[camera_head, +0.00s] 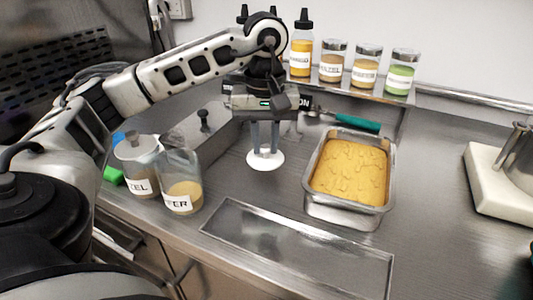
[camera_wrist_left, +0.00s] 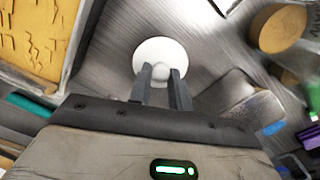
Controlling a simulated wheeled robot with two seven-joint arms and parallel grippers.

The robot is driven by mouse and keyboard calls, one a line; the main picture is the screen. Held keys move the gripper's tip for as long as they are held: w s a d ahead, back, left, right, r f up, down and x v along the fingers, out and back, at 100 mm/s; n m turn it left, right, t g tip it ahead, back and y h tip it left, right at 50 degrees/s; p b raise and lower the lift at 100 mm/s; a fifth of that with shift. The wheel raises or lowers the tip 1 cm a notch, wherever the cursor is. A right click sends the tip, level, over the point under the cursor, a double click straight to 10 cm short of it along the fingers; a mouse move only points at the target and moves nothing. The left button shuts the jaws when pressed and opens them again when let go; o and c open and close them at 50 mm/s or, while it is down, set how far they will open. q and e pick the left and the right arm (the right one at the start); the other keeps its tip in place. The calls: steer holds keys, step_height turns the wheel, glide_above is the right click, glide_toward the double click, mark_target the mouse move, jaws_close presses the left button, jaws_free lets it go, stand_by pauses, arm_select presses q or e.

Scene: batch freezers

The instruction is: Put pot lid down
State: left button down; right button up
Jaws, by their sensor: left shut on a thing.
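The pot lid (camera_head: 262,162) is a round white disc with a small knob. My left gripper (camera_head: 264,150) points down with its two fingers shut on the knob. In the left wrist view the lid (camera_wrist_left: 152,50) shows beyond the fingers, with the knob between the fingertips (camera_wrist_left: 161,76). The lid lies flat at or just above the steel counter; I cannot tell whether it touches. An open glass jar labelled "...FER" (camera_head: 183,170) with beige contents stands to the left of it. My right gripper is not in view.
A lidded jar (camera_head: 138,170) stands left of the open jar. A metal pan of yellow mix (camera_head: 350,216) stands right of the lid. A sunken rectangular tray (camera_head: 300,258) lies in front. Bottles and jars (camera_head: 366,68) line the back shelf. Bare counter surrounds the lid.

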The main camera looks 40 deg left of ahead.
mark_target(267, 145)
arm_select(q)
steer(key=f, duration=0.3)
steer(key=shift+w+f, duration=0.2)
steer(key=shift+f, duration=0.1)
steer(key=shift+f, duration=0.1)
